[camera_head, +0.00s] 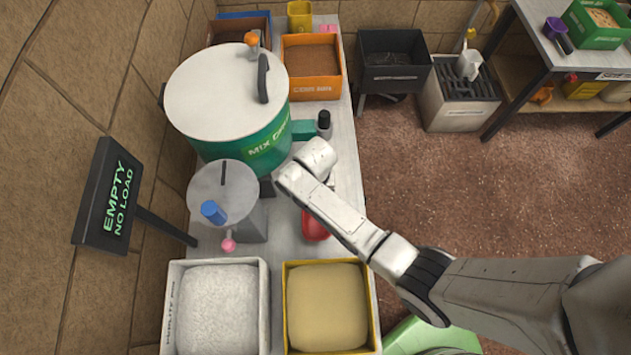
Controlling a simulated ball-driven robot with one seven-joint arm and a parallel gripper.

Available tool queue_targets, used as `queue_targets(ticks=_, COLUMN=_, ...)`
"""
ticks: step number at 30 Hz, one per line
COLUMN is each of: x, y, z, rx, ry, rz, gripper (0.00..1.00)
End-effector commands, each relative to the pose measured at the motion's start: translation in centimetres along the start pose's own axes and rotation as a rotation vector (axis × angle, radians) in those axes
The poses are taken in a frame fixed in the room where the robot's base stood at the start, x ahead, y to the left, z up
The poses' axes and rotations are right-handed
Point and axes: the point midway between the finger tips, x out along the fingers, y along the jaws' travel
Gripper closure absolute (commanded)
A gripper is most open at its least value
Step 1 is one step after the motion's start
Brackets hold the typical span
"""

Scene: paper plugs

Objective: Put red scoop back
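The red scoop (314,226) lies on the pale bench (268,240), in front of the drum and to the right of the small grey machine. My arm crosses over it and hides part of it. My gripper (330,182) is at the arm's end, just beyond the scoop in the picture. It is mostly hidden behind my wrist, so its fingers and any contact with the scoop cannot be made out.
A green mixing drum (262,150) and a grey machine (243,215) with blue and pink knobs stand on the bench. White (264,310) and yellow (371,310) bins are near, an orange bin (312,88) far. A black sign (105,195) reads "EMPTY NO LOAD".

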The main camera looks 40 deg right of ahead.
Motion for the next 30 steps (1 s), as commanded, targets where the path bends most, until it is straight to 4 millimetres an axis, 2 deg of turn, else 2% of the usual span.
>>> queue_targets(ticks=13, x=0.86, y=0.01, z=0.03, rx=0.001, ry=-0.001, rz=0.001, gripper=1.00)
queue_targets(ticks=14, x=0.76, y=0.00, z=0.03, rx=0.002, ry=-0.001, rz=0.001, gripper=0.68)
queue_targets(ticks=15, x=0.74, y=0.00, z=0.03, rx=0.002, ry=-0.001, rz=0.001, gripper=0.64)
queue_targets(ticks=21, x=0.74, y=0.00, z=0.01, rx=0.002, ry=0.000, rz=0.001, gripper=0.45)
queue_targets(ticks=30, x=0.32, y=0.00, z=0.02, rx=0.002, ry=-0.001, rz=0.001, gripper=0.45)
